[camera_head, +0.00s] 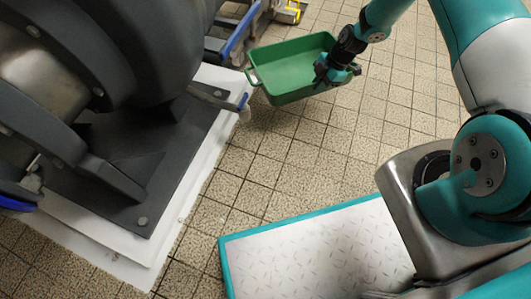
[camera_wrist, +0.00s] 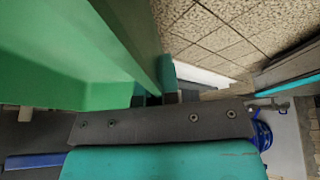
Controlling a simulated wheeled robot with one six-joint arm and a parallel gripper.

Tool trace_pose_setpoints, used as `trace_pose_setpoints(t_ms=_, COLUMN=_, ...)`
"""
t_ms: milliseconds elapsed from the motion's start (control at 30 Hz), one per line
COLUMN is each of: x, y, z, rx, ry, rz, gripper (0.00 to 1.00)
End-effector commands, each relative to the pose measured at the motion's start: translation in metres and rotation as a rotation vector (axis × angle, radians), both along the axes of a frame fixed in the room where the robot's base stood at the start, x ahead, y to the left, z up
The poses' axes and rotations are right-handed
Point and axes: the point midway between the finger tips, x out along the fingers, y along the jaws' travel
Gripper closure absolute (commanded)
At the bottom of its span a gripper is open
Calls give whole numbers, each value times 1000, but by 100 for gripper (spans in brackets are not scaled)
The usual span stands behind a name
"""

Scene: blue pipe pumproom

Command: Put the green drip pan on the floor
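The green drip pan (camera_head: 290,70) is a shallow rectangular tray with a small handle on its left side. It appears held above the tiled floor (camera_head: 285,160), roughly level, at the top middle of the head view. My gripper (camera_head: 334,72) is at the pan's right end, shut on its rim. In the wrist view the green pan (camera_wrist: 70,60) fills the left, and its wall runs between the fingers of my gripper (camera_wrist: 160,92). The finger tips are partly hidden by the pan and the gripper body.
A large dark pump (camera_head: 130,60) on a white plinth (camera_head: 190,185) stands at the left, close to the pan's left side. A blue pipe part (camera_head: 243,30) is behind it. Bare tiled floor lies below and right of the pan.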

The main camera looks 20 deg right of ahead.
Motion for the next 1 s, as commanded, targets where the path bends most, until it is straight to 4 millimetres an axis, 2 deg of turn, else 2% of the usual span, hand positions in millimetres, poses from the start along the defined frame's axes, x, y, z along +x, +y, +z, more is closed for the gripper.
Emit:
trace_pose_setpoints(t_ms=33, x=0, y=-4, z=-30, rx=1, ry=-5, rz=134, gripper=100)
trace_pose_setpoints(t_ms=100, x=-2, y=-8, z=-49, rx=1, ry=-7, rz=315, gripper=100)
trace_pose_setpoints(t_ms=300, x=-8, y=-17, z=-84, rx=4, ry=-12, rz=659, gripper=100)
trace_pose_setpoints(t_ms=467, x=-11, y=-20, z=-95, rx=4, ry=-15, rz=790, gripper=100)
trace_pose_setpoints(t_ms=567, x=-16, y=-14, z=-97, rx=6, ry=-14, rz=819, gripper=100)
trace_pose_setpoints(t_ms=667, x=-29, y=-2, z=-97, rx=8, ry=-14, rz=825, gripper=100)
trace_pose_setpoints(t_ms=1000, x=-89, y=63, z=-101, rx=7, ry=-15, rz=823, gripper=100)
